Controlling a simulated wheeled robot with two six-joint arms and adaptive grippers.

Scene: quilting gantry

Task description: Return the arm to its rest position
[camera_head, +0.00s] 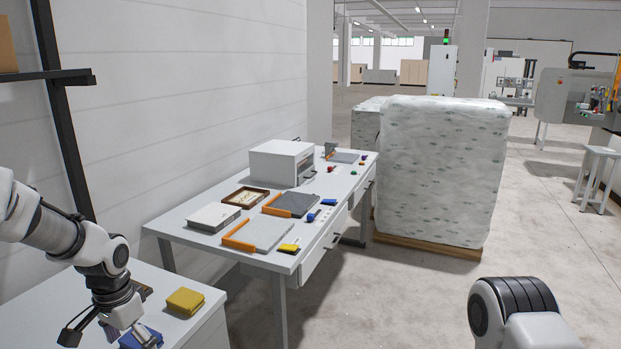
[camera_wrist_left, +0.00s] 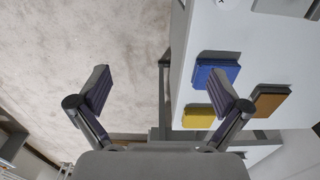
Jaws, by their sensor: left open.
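My left arm (camera_head: 70,235) comes in from the left and bends down over a near white cabinet top. My left gripper (camera_head: 112,333) is open, with nothing between its fingers; its open fingers also show in the left wrist view (camera_wrist_left: 160,88). A blue block (camera_head: 142,339) lies on the cabinet top close by the gripper, and it shows behind the right-hand finger in the wrist view (camera_wrist_left: 215,73). A yellow block (camera_head: 185,301) lies to the right of the gripper, apart from it. A link of my right arm shows at lower right; its gripper is out of view.
A brown block (camera_wrist_left: 268,100) lies near the blue and yellow ones. A white table (camera_head: 190,241) beyond holds trays, a white box (camera_head: 281,163) and small items. A black shelf frame (camera_head: 62,120) stands at left. A wrapped pallet load (camera_head: 440,170) stands behind.

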